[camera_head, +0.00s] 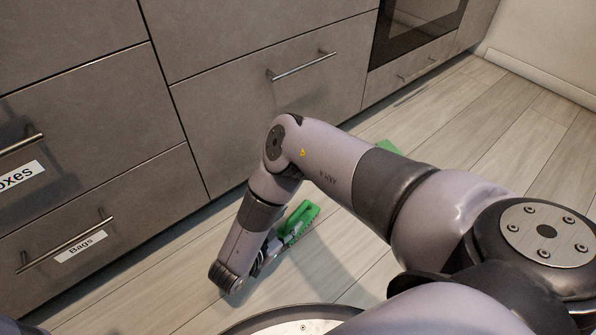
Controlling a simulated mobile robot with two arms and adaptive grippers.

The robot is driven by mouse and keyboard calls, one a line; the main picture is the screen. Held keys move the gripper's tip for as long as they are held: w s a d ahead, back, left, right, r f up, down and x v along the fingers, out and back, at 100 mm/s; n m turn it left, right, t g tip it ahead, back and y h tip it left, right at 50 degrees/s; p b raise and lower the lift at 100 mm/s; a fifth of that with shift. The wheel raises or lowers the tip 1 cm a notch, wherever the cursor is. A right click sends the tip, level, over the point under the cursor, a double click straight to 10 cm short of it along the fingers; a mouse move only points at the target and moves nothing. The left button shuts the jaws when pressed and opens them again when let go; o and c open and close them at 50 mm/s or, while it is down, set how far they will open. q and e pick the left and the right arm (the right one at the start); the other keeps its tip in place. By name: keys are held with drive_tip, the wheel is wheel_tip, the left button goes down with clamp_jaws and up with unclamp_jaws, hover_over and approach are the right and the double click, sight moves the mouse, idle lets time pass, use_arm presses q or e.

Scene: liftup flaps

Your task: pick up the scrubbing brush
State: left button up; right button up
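A bright green object (299,221), seemingly the scrubbing brush, is low over or on the wooden floor in front of the drawers. My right arm comes in from the right and reaches down to it. My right gripper (270,254) is right beside the green object's lower end, partly hidden by my own wrist. Its fingers are too small and covered to show whether they are closed on it. My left gripper is not in view.
Another green piece (388,146) shows behind my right arm; most of it is hidden. Grey drawers (250,95) with bar handles line the back and left, two with labels. A dark oven front (415,30) is at the top. Plank floor (480,130) is clear at the right.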

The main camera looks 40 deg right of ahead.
sight(298, 219)
drive_tip(key=b+x, duration=0.2)
drive_tip(key=x, duration=0.1)
drive_tip(key=shift+s+d+f+b, duration=0.1)
drive_tip(key=shift+d+f+b, duration=0.1)
drive_tip(key=shift+f+b, duration=0.15)
drive_tip(key=shift+d, duration=0.3)
drive_tip(key=shift+c, duration=0.4)
clamp_jaws()
